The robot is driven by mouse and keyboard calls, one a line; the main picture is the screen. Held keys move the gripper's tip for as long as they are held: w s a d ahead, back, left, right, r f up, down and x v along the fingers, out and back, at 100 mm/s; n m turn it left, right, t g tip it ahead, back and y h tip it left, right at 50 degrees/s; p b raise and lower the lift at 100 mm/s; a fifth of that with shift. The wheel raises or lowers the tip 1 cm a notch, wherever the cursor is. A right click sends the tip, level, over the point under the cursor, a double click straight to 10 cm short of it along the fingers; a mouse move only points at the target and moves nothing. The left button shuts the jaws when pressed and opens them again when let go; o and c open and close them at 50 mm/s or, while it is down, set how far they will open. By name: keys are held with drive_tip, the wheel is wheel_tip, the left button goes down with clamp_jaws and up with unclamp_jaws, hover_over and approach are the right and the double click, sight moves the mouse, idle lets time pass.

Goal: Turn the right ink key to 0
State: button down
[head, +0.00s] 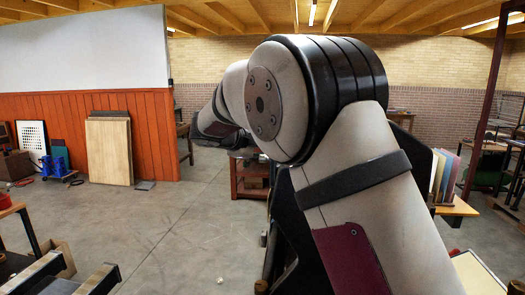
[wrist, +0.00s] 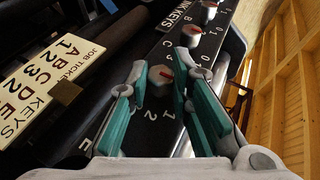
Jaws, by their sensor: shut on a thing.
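In the wrist view, my gripper (wrist: 160,70) has its two teal-padded fingers on either side of a grey round ink key (wrist: 159,82) and is shut on it. This key has a red pointer mark on its top; the mark lies toward the upper right of the knob as seen. White digits, among them 1 and 2, stand on the dark panel (wrist: 150,138) below it. My fingers hide part of the dial, and I cannot tell which digit the mark meets. Two more ink keys with red marks, a middle one (wrist: 195,38) and a far one (wrist: 209,9), sit farther up the panel.
A cream job ticket plate (wrist: 50,75) with letters and digits lies left of the panel, by dark rollers (wrist: 110,60). In the head view, my arm blocks the middle and right. An orange partition (head: 60,120) stands at left; the concrete floor (head: 160,230) before it is mostly clear.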

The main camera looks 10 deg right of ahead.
drive_tip(key=c, duration=1.4)
unclamp_jaws()
drive_tip(key=shift+c, duration=0.2)
drive_tip(key=v, duration=1.2)
